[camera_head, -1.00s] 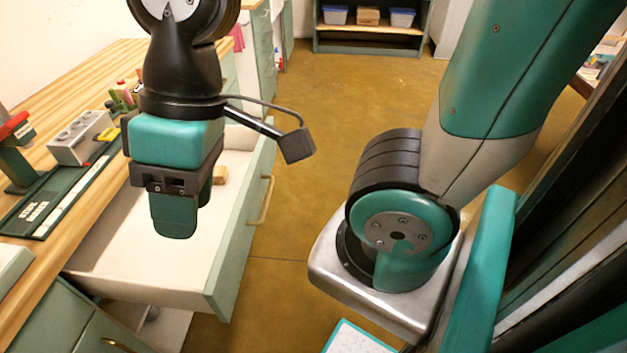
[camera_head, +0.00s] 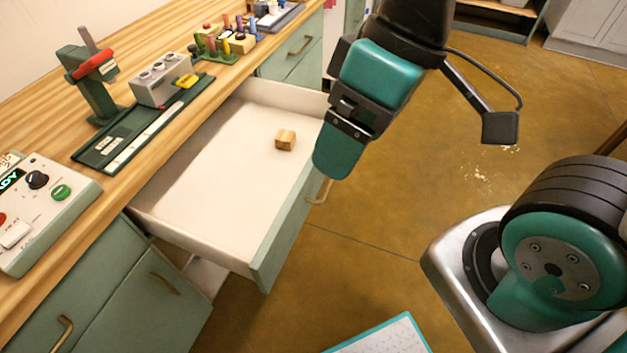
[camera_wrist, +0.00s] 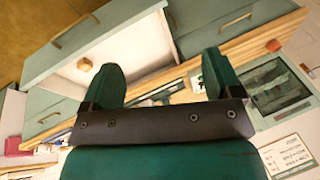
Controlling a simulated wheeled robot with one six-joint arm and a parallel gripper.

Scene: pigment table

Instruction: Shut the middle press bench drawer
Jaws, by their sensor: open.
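The middle press bench drawer (camera_head: 215,190) is pulled out from the bench, its white inside showing. A small wooden block (camera_head: 285,139) lies in it. Its green front carries a brass handle (camera_head: 319,191). My gripper (camera_head: 338,165) is in front of the drawer front at its far end, beside the handle in the picture. Part of the front is hidden behind it. In the wrist view the two green fingers (camera_wrist: 165,78) stand apart with nothing between them. The drawer (camera_wrist: 110,62) and its handle (camera_wrist: 75,31) show beyond the left finger there.
The wooden bench top (camera_head: 150,80) holds a red-and-green press (camera_head: 92,80), a grey box (camera_head: 160,82), a control panel (camera_head: 40,210) and several coloured bottles (camera_head: 225,40). Shut green cupboards (camera_head: 150,300) stand below. The floor (camera_head: 400,190) right of the drawer is clear.

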